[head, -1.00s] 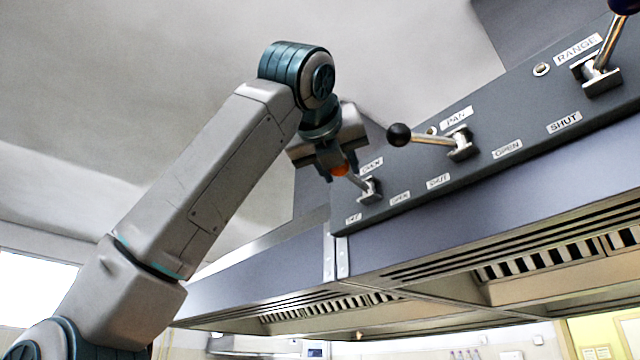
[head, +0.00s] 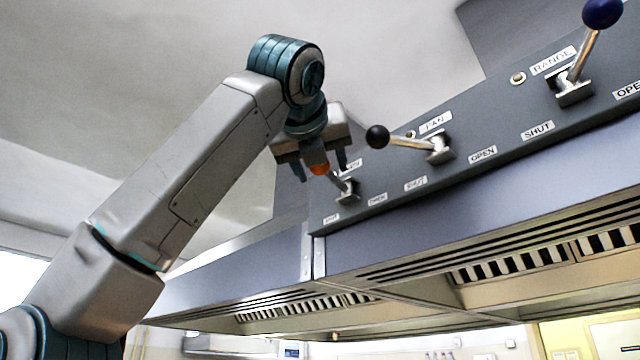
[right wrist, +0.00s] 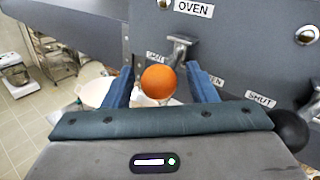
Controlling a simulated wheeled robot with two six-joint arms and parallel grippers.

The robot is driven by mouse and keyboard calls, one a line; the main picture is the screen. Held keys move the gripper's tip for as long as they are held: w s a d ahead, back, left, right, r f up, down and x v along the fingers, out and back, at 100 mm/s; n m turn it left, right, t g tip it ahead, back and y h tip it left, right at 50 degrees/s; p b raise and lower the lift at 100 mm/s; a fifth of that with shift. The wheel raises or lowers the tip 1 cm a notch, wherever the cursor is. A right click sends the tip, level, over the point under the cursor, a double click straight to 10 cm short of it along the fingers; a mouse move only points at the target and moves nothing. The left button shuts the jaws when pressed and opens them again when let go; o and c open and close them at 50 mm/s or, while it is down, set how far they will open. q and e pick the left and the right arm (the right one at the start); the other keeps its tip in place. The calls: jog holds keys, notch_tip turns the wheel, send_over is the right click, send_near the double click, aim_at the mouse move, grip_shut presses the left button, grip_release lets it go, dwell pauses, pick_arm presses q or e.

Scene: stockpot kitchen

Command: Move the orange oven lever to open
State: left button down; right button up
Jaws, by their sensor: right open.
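The oven lever is a metal rod with an orange ball knob (head: 320,169), at the left end of the dark hood panel. It leans out from its bracket (head: 347,190) toward the left, the side of its SHUT label (head: 331,218); its OPEN label (head: 377,199) is to the right. My right gripper (head: 322,172) is open at the knob. In the right wrist view the orange knob (right wrist: 158,82) lies between the two blue fingers (right wrist: 160,88), with a visible gap on each side. My left gripper is not in view.
The pan lever with a black knob (head: 377,136) sits just right of my gripper; its knob (right wrist: 288,130) is close to my gripper's right side in the wrist view. The range lever with a dark blue knob (head: 602,12) is farther right. The hood edge (head: 420,235) runs below.

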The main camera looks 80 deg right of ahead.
jog(key=shift+a+f, duration=0.1)
jog(key=shift+a, duration=0.3)
jog(key=a+b, duration=0.3)
jog(key=a, duration=0.7)
jog(key=shift+s, duration=0.15)
jog(key=shift+d, duration=0.1)
